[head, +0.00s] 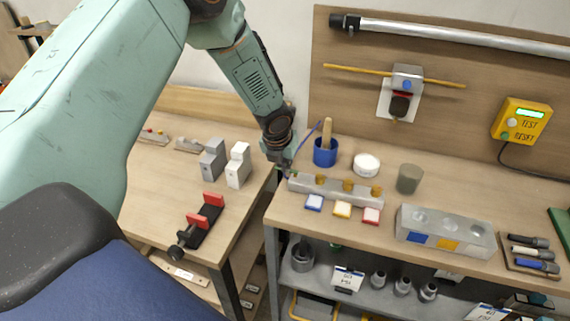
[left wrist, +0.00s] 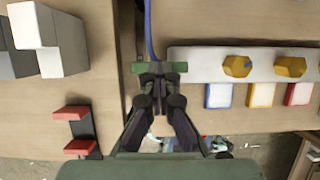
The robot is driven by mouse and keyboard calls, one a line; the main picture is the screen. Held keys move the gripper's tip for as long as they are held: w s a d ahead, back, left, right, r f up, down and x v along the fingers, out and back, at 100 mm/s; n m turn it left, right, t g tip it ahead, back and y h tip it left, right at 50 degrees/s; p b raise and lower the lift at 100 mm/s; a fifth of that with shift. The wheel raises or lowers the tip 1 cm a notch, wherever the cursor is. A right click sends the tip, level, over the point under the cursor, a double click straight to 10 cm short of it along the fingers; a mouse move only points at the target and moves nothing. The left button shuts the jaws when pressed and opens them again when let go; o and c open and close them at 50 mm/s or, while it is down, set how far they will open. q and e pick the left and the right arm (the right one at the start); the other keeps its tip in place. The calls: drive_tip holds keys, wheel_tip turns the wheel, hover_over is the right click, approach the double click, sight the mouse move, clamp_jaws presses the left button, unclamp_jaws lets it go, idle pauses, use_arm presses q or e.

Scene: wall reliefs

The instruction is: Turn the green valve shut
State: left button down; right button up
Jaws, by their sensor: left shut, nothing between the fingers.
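A green bar, which looks like the green valve's handle (left wrist: 138,68), lies left to right in the left wrist view, at the left end of the grey block (left wrist: 205,68). It lies across the line of the blue hose (left wrist: 149,30). In the head view the grey block (head: 330,190) sits at the bench's left edge, and my gripper mostly hides the valve. My left gripper (head: 286,170) is there, pointing down. In the left wrist view the gripper (left wrist: 158,92) is shut and empty, its tips close to the bar's middle; I cannot tell whether they touch. My right gripper is not in view.
Yellow knobs (left wrist: 238,66) stand on the block, with blue, yellow and red tiles before it. A blue cup (head: 325,157) stands close behind. A gap separates the left bench, with its red-jawed clamp (head: 200,225). A block with holes (head: 445,230) stands to the right.

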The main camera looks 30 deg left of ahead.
use_arm(q)
drive_tip(key=c, duration=2.1)
unclamp_jaws()
drive_tip(key=shift+s+d+f+n, duration=0.1)
drive_tip(key=shift+n, duration=0.3)
drive_tip(key=o, duration=1.8)
drive_tip(key=v, duration=1.2)
drive_tip(key=shift+d, duration=0.15)
